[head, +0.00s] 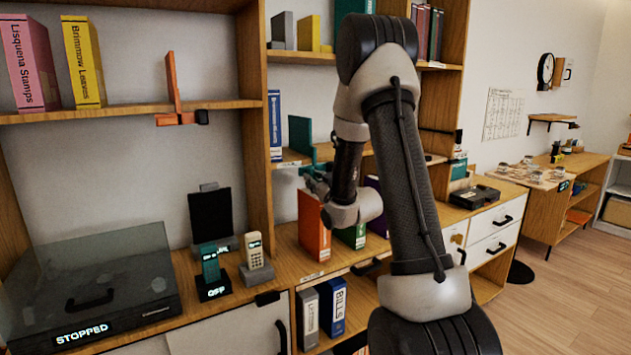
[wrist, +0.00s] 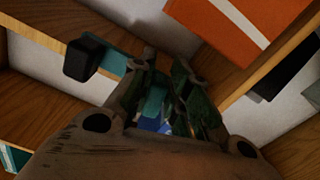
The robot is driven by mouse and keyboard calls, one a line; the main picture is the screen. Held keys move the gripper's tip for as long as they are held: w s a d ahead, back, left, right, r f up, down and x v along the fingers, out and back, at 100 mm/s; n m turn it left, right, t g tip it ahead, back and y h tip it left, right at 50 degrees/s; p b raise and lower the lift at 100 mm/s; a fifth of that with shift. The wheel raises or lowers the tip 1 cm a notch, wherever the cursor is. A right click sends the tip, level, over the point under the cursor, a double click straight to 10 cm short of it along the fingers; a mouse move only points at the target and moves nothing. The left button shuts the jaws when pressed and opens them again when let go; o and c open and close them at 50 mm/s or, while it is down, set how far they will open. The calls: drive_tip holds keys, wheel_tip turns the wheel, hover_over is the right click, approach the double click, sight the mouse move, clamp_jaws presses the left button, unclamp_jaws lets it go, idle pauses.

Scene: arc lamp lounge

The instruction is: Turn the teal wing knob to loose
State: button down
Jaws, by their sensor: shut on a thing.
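A teal upright piece (head: 301,136) stands at the shelf edge in the middle of the head view, left of my arm. In the wrist view a teal bar (wrist: 114,62) with a black block (wrist: 84,59) at its end runs along the wooden shelf edge. My gripper (head: 312,177) is at this shelf edge, just below the upright piece. In the wrist view my gripper (wrist: 163,92) is shut on a teal part, the wing knob (wrist: 153,104), which shows between the fingers. The fingers hide much of the knob, and I cannot read its turn position.
An orange book (head: 314,226) stands close below my gripper. A similar orange piece (head: 172,88) sits on the left shelf edge. A cordless phone (head: 254,256) and a turntable (head: 95,290) with a clear lid stand on the lower left top.

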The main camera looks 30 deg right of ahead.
drive_tip(key=shift+a+f+m, duration=0.1)
drive_tip(key=shift+a+m, duration=0.05)
drive_tip(key=shift+m, duration=0.6)
drive_tip(key=shift+a+m, duration=0.15)
drive_tip(key=shift+m, duration=0.6)
drive_tip(key=c, duration=1.4)
unclamp_jaws()
drive_tip(key=shift+o, duration=0.2)
approach(312, 150)
drive_tip(key=w+a, duration=0.1)
drive_tip(key=w, duration=0.2)
drive_tip(key=w+a+r, duration=0.1)
drive_tip(key=w, duration=0.1)
drive_tip(key=shift+w+a+r, duration=0.1)
drive_tip(key=shift+w+a, duration=0.05)
drive_tip(key=shift+a, duration=0.2)
